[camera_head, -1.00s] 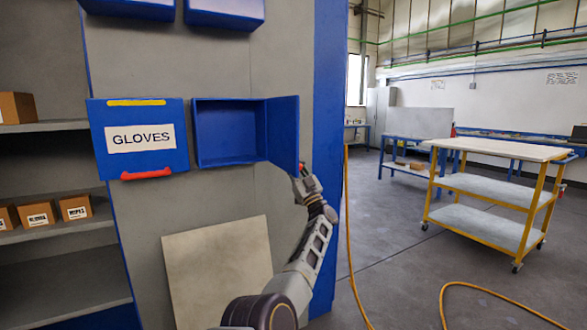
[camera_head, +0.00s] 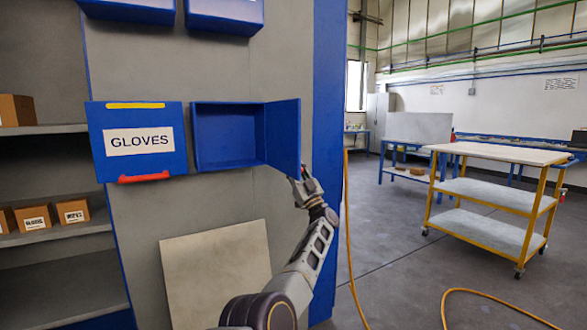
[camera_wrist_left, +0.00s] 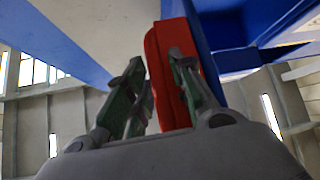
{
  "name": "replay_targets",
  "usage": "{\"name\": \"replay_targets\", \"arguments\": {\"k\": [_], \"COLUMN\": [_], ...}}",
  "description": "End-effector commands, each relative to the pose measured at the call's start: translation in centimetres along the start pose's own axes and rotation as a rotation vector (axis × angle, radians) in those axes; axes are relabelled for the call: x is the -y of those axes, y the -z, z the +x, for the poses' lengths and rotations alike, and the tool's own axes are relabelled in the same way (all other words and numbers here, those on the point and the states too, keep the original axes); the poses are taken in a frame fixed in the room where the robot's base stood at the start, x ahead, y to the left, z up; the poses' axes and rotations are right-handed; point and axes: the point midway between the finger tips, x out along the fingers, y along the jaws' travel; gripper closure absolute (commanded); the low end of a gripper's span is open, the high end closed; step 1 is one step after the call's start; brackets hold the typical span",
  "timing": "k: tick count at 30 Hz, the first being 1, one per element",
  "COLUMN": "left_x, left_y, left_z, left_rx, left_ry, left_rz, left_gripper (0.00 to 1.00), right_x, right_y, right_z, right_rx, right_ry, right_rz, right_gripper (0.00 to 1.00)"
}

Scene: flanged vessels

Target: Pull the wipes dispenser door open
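The open blue dispenser box (camera_head: 228,136) hangs on the grey panel, right of the GLOVES box, and looks empty inside. Its blue door (camera_head: 284,132) stands swung out on the right side; no WIPES label shows. My left gripper (camera_head: 303,184) is at the door's lower outer corner. In the left wrist view, the red handle (camera_wrist_left: 158,75) lies just beyond my left gripper (camera_wrist_left: 158,80), partly covered by the right finger. The fingers are apart with their green pads showing, and I see no clear grip. My right gripper is not in view.
The closed GLOVES box (camera_head: 138,142) is beside the open box on the left. More blue boxes (camera_head: 225,15) hang above. A pale board (camera_head: 216,272) leans below. A yellow cable (camera_head: 349,235) hangs at the right; a yellow cart (camera_head: 490,192) stands farther off, with clear floor between.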

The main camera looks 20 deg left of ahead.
Motion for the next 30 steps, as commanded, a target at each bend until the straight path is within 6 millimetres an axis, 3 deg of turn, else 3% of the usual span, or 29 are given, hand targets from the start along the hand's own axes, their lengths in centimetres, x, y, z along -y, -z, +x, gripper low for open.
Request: {"name": "replay_targets", "arguments": {"k": [17, 30], "left_x": [0.0, -0.1], "left_y": [0.0, -0.1], "left_z": [-0.4, -4.0], "left_rx": [0.000, 0.002], "left_ry": [-0.001, -0.002], "left_rz": [0.000, -0.001], "left_gripper": [0.63, 0.63], "right_x": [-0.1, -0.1], "right_y": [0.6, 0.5], "right_z": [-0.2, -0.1], "right_rx": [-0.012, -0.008], "right_ry": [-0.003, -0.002], "right_rz": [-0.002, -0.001], "right_gripper": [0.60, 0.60]}}
